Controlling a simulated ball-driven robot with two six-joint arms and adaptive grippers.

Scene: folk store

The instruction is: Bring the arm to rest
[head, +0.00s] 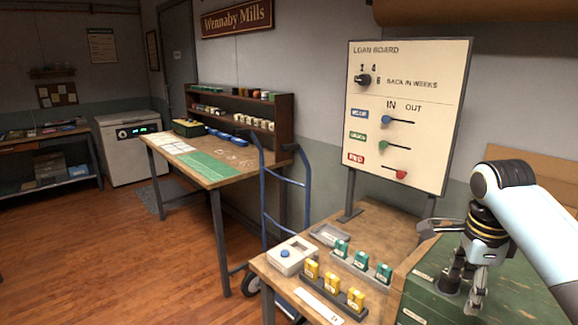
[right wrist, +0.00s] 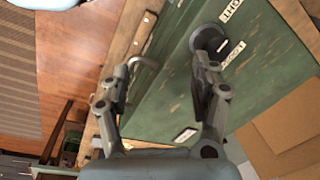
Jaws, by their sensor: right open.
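My right gripper (head: 465,291) hangs over the green chest (head: 425,296) at the right of the head view, fingers pointing down. In the right wrist view the gripper (right wrist: 163,80) has its two fingers spread apart with nothing held between them. The green chest (right wrist: 165,108) lies beyond the fingers there, with small white labels and a round dark knob (right wrist: 209,38) near the right fingertip. Whether a finger touches the chest I cannot tell. My left gripper is not in view.
The loan board (head: 408,115) stands behind. A blue hand truck (head: 285,185) stands left, with open floor (head: 110,250) beyond.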

